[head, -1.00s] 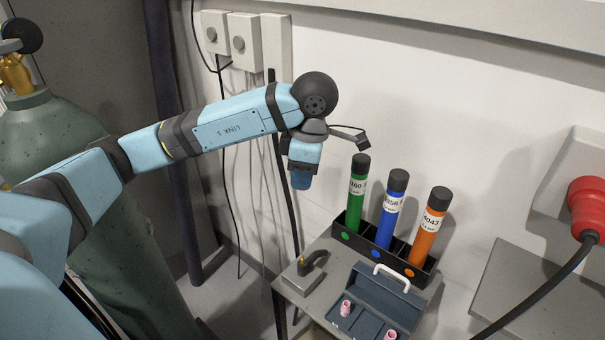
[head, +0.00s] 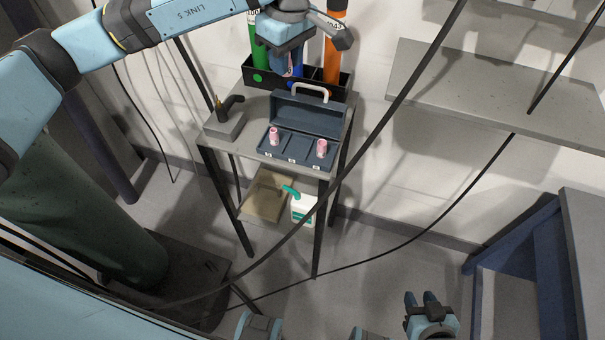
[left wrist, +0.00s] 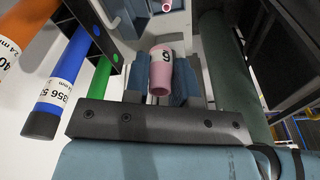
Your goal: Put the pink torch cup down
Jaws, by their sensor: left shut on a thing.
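My left gripper (head: 287,70) is shut on a pink torch cup, high above the small table and in front of the coloured tubes. In the left wrist view the held pink cup (left wrist: 161,72), with a dark digit on its side, sits between the two blue fingers. Two other pink cups, one at left (head: 274,136) and one at right (head: 321,149), stand in the open dark blue toolbox (head: 307,117). A middle compartment between them looks empty. My right gripper (head: 421,299) is low at the bottom right, empty, its fingers apart.
Behind the toolbox, a black rack (head: 263,77) holds green, blue and orange tubes. A grey block with a torch (head: 224,121) stands left of the toolbox on the grey table (head: 213,147). A white bottle (head: 302,209) is on the lower shelf. A black cable crosses in front.

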